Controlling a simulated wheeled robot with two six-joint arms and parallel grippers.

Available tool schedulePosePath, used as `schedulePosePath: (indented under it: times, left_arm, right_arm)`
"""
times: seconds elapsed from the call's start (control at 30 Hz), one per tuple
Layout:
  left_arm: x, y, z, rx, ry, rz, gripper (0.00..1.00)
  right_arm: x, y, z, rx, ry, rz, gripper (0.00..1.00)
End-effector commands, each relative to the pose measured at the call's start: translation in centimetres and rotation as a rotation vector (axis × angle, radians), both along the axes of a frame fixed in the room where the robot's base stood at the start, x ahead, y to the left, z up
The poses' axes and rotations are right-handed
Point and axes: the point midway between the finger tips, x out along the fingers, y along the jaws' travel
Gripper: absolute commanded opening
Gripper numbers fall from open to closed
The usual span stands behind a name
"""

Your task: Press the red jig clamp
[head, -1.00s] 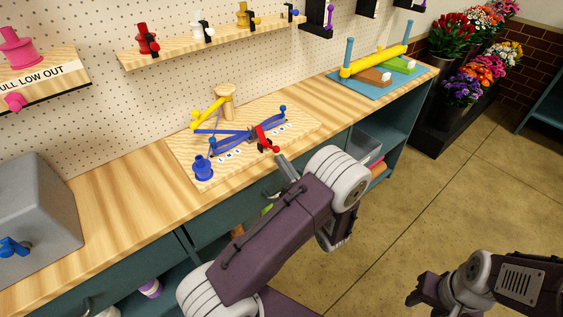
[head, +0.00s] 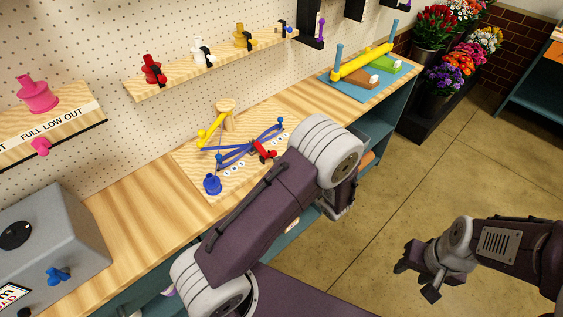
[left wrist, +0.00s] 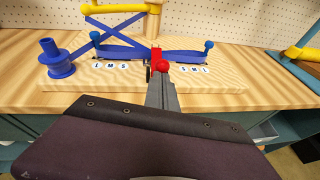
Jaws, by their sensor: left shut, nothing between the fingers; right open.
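The red jig clamp (head: 263,150) sits on the wooden jig board (head: 190,165), beside the blue ribbon (head: 235,155). In the left wrist view the clamp (left wrist: 156,54) has a red ball end just beyond my fingertips. My left gripper (left wrist: 162,82) is shut and empty, pointing at the clamp's ball. Whether it touches the ball I cannot tell. In the head view my left forearm hides that gripper. My right gripper (head: 416,279) is open and empty over the floor at the right, far from the clamp.
A blue spool (head: 212,184) and a wooden post with a yellow arm (head: 213,129) stand on the board. A grey box with a blue knob (head: 58,276) is at the left. A yellow bar fixture (head: 362,62) stands at the far bench end. Bench left of the board is clear.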

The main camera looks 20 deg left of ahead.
Motion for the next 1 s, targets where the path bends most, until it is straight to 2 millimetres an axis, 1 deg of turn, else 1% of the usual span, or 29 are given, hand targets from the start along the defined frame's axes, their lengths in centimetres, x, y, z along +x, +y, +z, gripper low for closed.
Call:
schedulePosePath:
  times: [0.03, 0.2, 0.3, 0.5, 1.0]
  left_arm:
    - [0.1, 0.3, 1.6, -0.041, 0.013, 0.004, 0.00]
    - [0.4, 1.1, 2.4, -0.178, 0.069, 0.003, 0.00]
    - [0.6, 1.6, 2.7, -0.250, 0.098, 0.004, 0.00]
    - [1.0, 2.3, 3.1, -0.360, 0.144, 0.002, 0.00]
    - [1.3, 3.1, 3.4, -0.351, 0.145, -0.001, 0.00]
  right_arm:
    - [0.0, 0.0, 2.0, 0.000, 0.000, 0.000, 0.44]
    - [0.0, 0.0, 4.3, 0.000, 0.000, 0.000, 0.44]
    - [0.0, 0.0, 5.1, 0.000, 0.000, 0.000, 0.44]
    - [0.0, 0.0, 5.9, 0.000, 0.000, 0.000, 0.44]
    - [0.0, 0.0, 6.2, 0.000, 0.000, 0.000, 0.44]
